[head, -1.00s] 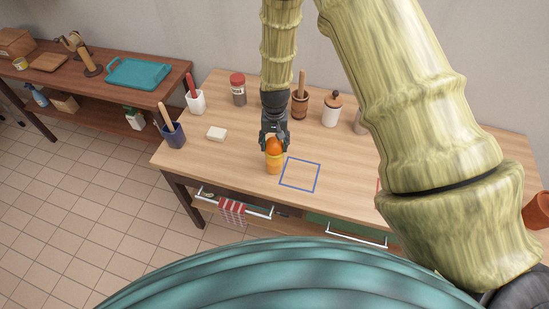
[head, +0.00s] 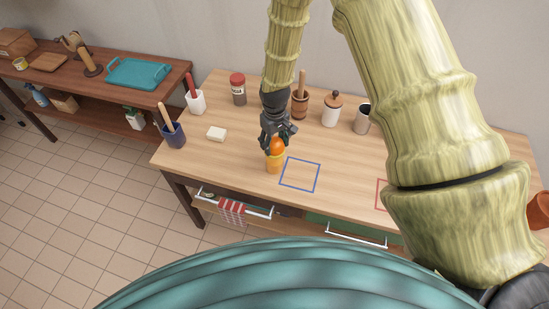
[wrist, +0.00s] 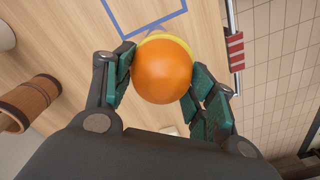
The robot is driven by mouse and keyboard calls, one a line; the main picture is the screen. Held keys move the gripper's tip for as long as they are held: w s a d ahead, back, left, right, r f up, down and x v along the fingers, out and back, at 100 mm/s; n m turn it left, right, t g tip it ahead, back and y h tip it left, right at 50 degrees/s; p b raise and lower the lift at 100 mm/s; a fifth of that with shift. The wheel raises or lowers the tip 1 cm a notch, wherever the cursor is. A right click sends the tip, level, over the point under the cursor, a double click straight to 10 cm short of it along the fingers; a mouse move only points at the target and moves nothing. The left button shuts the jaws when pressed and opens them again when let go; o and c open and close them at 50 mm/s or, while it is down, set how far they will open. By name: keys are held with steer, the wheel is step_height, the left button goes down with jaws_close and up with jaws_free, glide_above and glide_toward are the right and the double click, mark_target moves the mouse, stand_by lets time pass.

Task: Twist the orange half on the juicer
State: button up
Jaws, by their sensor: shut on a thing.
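The orange half (head: 277,146) sits on top of the yellow-orange juicer (head: 273,164), which stands upright on the table just left of the blue square outline. My gripper (head: 275,142) reaches down from above and is shut on the orange half. In the wrist view the orange half (wrist: 162,72) shows its round peel between the two green-padded fingers. Only a yellow rim of the juicer (wrist: 168,38) shows past it. The contact between the orange half and the juicer is hidden.
A blue square outline (head: 300,158) lies right of the juicer. A white block (head: 217,134) and a blue pot with a wooden handle (head: 173,135) stand to the left. A wooden mortar (head: 300,105), white jar (head: 332,112) and grey cup (head: 362,120) stand behind. A drawer is partly open below.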

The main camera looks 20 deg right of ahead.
steer(key=m, duration=0.8)
steer(key=shift+m, duration=0.4)
steer(key=n, duration=0.4)
steer(key=shift+f, duration=0.1)
stand_by(0.4)
steer(key=shift+r+p, duration=1.55)
steer(key=shift+r, duration=1.15)
steer(key=shift+f, duration=0.15)
